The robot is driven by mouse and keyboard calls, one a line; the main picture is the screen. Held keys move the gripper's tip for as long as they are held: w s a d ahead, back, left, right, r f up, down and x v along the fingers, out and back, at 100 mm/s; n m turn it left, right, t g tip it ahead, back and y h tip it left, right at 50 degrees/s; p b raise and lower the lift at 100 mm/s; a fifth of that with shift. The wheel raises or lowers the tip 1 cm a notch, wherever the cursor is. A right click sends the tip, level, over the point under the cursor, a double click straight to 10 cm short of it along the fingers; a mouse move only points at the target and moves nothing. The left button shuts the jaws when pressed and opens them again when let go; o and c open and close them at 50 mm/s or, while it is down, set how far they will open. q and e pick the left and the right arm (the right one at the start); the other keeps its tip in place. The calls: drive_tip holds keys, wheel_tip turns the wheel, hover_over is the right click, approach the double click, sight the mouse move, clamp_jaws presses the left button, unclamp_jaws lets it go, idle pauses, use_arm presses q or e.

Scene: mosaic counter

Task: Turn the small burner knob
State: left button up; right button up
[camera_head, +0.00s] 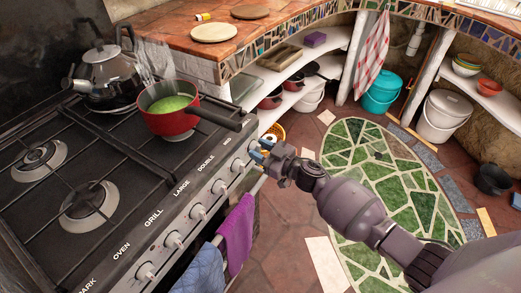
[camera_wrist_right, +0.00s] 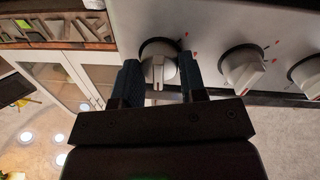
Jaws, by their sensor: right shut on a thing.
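The burner knob at the far end of the stove's row (camera_wrist_right: 158,70) is white and round with a raised grip bar. It also shows in the head view (camera_head: 254,146), partly covered by my gripper. My right gripper (camera_head: 262,151) reaches the stove front from the right. In the right wrist view its two dark fingers (camera_wrist_right: 160,82) stand on either side of this knob and are shut on it. The grip bar points roughly along the fingers. No "small" label is readable; the nearest readable one is "MID". My left gripper is not in view.
Neighbouring knobs (camera_wrist_right: 242,68) sit close beside the held one. A red pot (camera_head: 168,119) with green contents has its dark handle (camera_head: 215,115) reaching over the stove's front edge near my gripper. Purple (camera_head: 236,232) and blue towels (camera_head: 200,272) hang from the oven rail.

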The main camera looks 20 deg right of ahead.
drive_tip(key=shift+n, duration=0.3)
drive_tip(key=n, duration=0.6)
drive_tip(key=shift+f+y+b, duration=0.2)
drive_tip(key=shift+y+b, duration=0.1)
drive_tip(key=shift+b, duration=0.05)
drive_tip(key=shift+n+b, duration=0.4)
drive_tip(key=shift+n, duration=2.4)
drive_tip(key=o, duration=0.9)
drive_tip(key=shift+r, duration=0.1)
